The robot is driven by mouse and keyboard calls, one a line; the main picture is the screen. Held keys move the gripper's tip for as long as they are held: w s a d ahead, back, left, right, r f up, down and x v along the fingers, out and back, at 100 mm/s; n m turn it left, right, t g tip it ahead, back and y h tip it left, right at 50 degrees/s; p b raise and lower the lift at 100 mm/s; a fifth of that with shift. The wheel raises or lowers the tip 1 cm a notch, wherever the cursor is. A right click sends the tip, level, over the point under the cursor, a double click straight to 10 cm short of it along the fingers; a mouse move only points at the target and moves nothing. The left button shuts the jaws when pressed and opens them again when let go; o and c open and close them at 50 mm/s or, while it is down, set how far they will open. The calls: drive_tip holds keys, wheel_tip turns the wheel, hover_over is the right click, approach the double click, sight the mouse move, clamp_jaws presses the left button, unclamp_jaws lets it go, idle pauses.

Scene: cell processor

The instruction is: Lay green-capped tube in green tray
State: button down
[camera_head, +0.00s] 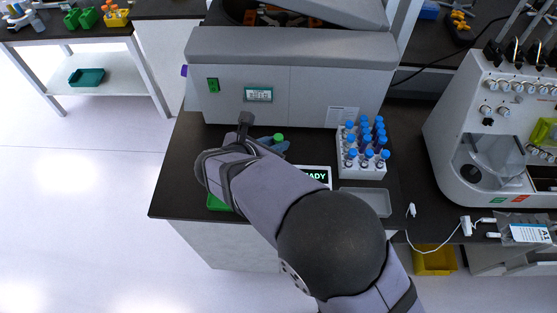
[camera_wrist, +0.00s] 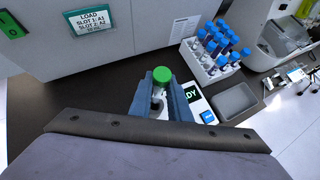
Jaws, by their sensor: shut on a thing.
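My gripper (camera_head: 273,142) is shut on the green-capped tube (camera_head: 279,137), above the dark bench in front of the grey machine. In the wrist view the tube's green cap (camera_wrist: 161,74) shows between the two blue-grey fingers of my gripper (camera_wrist: 160,95), with a clear part of the tube below it. The tube's lower end is hidden. The green tray (camera_head: 216,204) lies on the bench at the front left, and my arm covers most of it. The tray cannot be made out in the wrist view.
A white rack (camera_head: 362,171) of blue-capped tubes stands to the right. A white device with a "READY" display (camera_head: 318,175) and an empty grey tray (camera_head: 372,201) lie near it. The grey machine (camera_head: 290,94) closes off the back. The bench's left part is clear.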

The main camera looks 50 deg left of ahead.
drive_tip(key=w+d+f+m+g+b, duration=0.3)
drive_tip(key=w+d+m, duration=0.1)
drive_tip(key=d, duration=0.3)
drive_tip(key=w+d+f+m+g+b, duration=0.2)
drive_tip(key=w+d+m+g+b, duration=0.15)
drive_tip(key=d, duration=0.45)
drive_tip(key=w+d+f+m+g+b, duration=0.2)
drive_tip(key=w+d+f+m, duration=0.15)
drive_tip(key=d, duration=0.35)
drive_tip(key=s+a, duration=0.3)
drive_tip(key=a, duration=0.1)
drive_tip(key=s+a+g+y+b, duration=0.1)
drive_tip(key=s+a, duration=0.2)
drive_tip(key=a, duration=0.1)
drive_tip(key=s+a+g+y+b, duration=0.1)
drive_tip(key=s+a, duration=0.3)
drive_tip(key=a, duration=0.1)
drive_tip(key=shift+r, duration=0.1)
drive_tip(key=s+a+r+g+y+b, duration=0.1)
drive_tip(key=s+a+r+g, duration=0.1)
drive_tip(key=s+a, duration=0.8)
drive_tip(key=shift+s+y, duration=0.3)
drive_tip(key=shift+s, duration=0.55)
drive_tip(key=shift+a+f, duration=0.1)
drive_tip(key=shift+f+b, duration=1.95)
drive_tip(key=shift+f, duration=1.6)
drive_tip(key=shift+f+b, duration=0.4)
drive_tip(key=shift+b, duration=0.3)
